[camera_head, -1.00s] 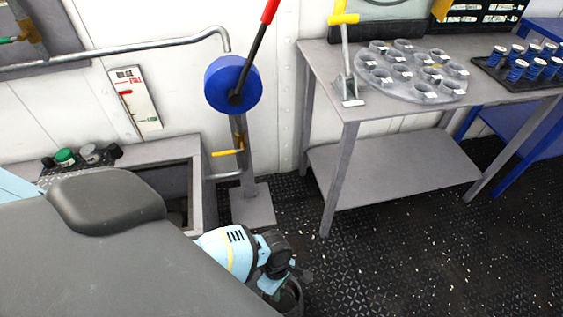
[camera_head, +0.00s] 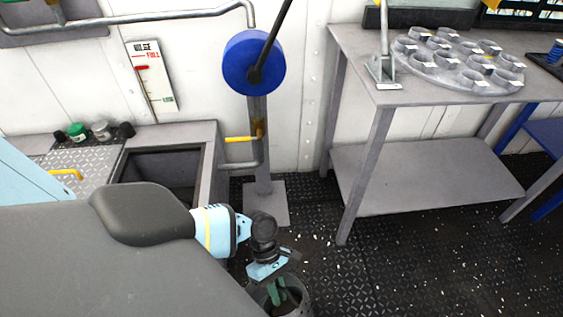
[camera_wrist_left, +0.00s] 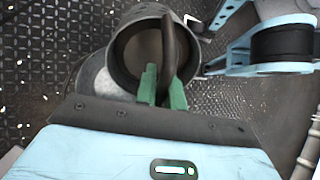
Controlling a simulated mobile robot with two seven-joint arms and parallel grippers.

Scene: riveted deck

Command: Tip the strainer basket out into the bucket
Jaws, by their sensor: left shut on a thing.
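My left gripper (camera_head: 277,292) has green fingers, which also show in the left wrist view (camera_wrist_left: 162,88). They are shut on the dark arched handle of the strainer basket (camera_wrist_left: 124,60), a grey round vessel. The basket hangs below the fingers with its opening facing the wrist camera. Its inside looks grey-brown, and I cannot tell what is in it. In the head view its rim (camera_head: 302,304) shows at the bottom edge. A paler rounded shape (camera_wrist_left: 92,82) lies partly behind the basket; I cannot tell whether it is the bucket. My right gripper is not in view.
An open pit (camera_head: 163,170) lies at the left beside a treadplate cover (camera_head: 88,172). A blue-headed pump (camera_head: 240,66) stands on a post by the wall. A grey table (camera_head: 400,92) stands at right. The dark deck (camera_head: 400,265) in front of it is clear.

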